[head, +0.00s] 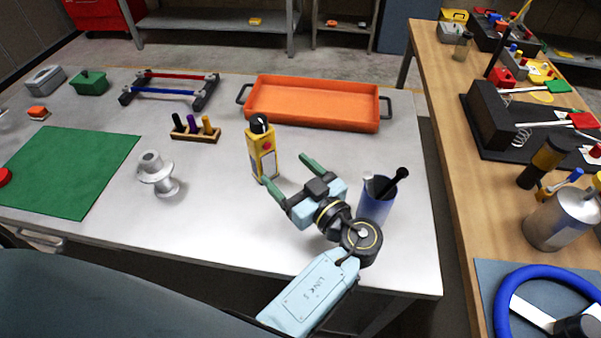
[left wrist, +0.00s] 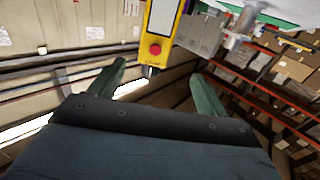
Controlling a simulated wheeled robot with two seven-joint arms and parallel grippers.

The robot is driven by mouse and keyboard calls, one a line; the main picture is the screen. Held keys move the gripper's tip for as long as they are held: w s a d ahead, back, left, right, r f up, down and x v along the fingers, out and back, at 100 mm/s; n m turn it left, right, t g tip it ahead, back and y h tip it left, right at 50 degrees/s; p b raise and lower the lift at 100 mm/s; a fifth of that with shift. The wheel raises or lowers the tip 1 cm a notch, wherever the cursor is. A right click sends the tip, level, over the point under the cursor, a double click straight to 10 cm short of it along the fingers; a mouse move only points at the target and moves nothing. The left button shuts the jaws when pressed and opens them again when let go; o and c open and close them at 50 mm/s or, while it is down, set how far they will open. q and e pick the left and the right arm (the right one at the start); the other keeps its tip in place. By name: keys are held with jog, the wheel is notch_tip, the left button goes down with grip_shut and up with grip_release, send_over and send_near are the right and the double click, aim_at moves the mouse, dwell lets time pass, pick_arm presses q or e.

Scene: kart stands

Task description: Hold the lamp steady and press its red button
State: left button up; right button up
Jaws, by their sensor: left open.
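The lamp (head: 254,160) is a yellow upright block with a black knob on top and a red button (head: 267,146) on its face. It stands on the grey table below the orange tray. My left gripper (head: 290,174) is open and empty, its two green fingers pointing toward the lamp from the right and apart from it. In the left wrist view the lamp (left wrist: 173,22) shows at the top with its red button (left wrist: 155,49), ahead of and between the open fingers (left wrist: 158,82). My right gripper is not in view.
A blue cup (head: 374,204) with dark and light sticks stands close to my left gripper. A grey metal spool (head: 158,178), a wooden peg block (head: 194,133) and an orange tray (head: 312,104) are around the lamp. The table front between spool and gripper is clear.

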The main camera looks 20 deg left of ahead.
aim_at(257, 140)
pick_arm(q)
jog(key=x, duration=0.4)
jog(key=f+p+x, duration=0.1)
jog(key=x, duration=0.3)
jog(key=p+x, duration=0.1)
jog(key=x, duration=0.4)
jog(key=shift+w+d+f, duration=0.2)
jog(key=shift+w, duration=0.2)
jog(key=shift+w+a, duration=0.2)
jog(key=shift+a, duration=0.15)
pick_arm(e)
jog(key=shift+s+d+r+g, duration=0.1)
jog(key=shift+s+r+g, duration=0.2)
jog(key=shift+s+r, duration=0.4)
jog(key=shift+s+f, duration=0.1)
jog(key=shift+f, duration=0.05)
pick_arm(q)
jog(key=c, duration=1.3)
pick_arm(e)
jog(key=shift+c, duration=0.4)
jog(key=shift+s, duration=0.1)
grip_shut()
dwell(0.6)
